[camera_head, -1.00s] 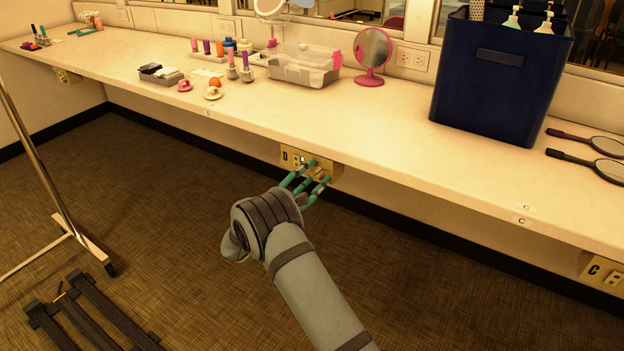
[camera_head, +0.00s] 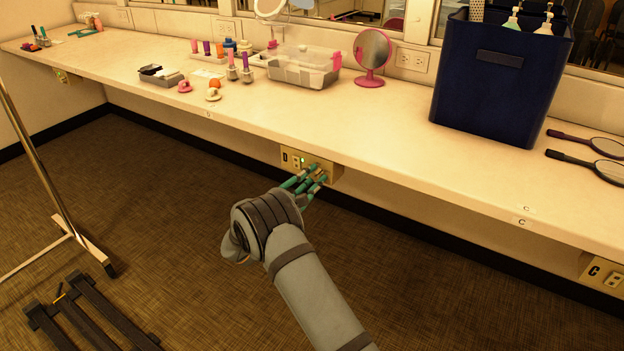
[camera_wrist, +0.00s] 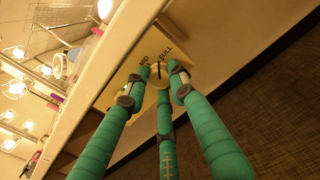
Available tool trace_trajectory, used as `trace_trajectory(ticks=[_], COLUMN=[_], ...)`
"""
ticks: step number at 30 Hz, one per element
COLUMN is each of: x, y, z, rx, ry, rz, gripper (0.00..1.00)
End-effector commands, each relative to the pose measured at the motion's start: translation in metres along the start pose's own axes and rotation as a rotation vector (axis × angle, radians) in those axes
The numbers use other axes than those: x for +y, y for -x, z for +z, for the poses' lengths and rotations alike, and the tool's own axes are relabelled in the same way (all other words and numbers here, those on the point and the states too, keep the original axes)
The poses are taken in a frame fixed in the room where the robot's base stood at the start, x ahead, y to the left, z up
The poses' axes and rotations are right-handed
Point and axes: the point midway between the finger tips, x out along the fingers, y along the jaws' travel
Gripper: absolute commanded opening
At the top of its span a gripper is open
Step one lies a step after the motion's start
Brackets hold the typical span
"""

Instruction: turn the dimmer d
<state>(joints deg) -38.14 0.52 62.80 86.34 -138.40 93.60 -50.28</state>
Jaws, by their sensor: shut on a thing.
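The dimmer panel (camera_head: 290,158), marked D, is a cream box under the front edge of the counter. A small green light shows on it near the knob. In the wrist view the pale round dimmer knob (camera_wrist: 154,76) has a dark pointer line and sits below the words MID and FULL; the line points roughly toward FULL. My gripper (camera_head: 314,175) has three green fingers shut around the knob; in the wrist view its fingertips (camera_wrist: 161,78) press in from the left, right and below. In the head view the fingers mostly hide the knob.
The long counter (camera_head: 400,125) overhangs just above my fingers. It carries a dark blue bin (camera_head: 490,95), a pink mirror (camera_head: 371,55), a clear box (camera_head: 300,68) and hand mirrors (camera_head: 605,147). Another panel marked C (camera_head: 595,270) is at right. A metal rack (camera_head: 40,160) stands at left.

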Motion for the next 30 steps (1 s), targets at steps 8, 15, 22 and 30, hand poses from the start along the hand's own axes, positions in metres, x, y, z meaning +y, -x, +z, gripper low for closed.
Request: trace_trajectory(ticks=[8,15,22,30], x=[-0.0016,-0.0015,-0.0016,-0.0007], y=[-0.0005,0.0000,0.0000,0.0000], z=[-0.0045,-0.0010,-0.0012,-0.0005], rx=[-0.001,0.001,0.001,0.000], ry=[-0.249,-0.323,-0.321,-0.320], rz=[-0.003,-0.004,-0.005,-0.002], gripper=[0.00,0.00,0.29,0.42])
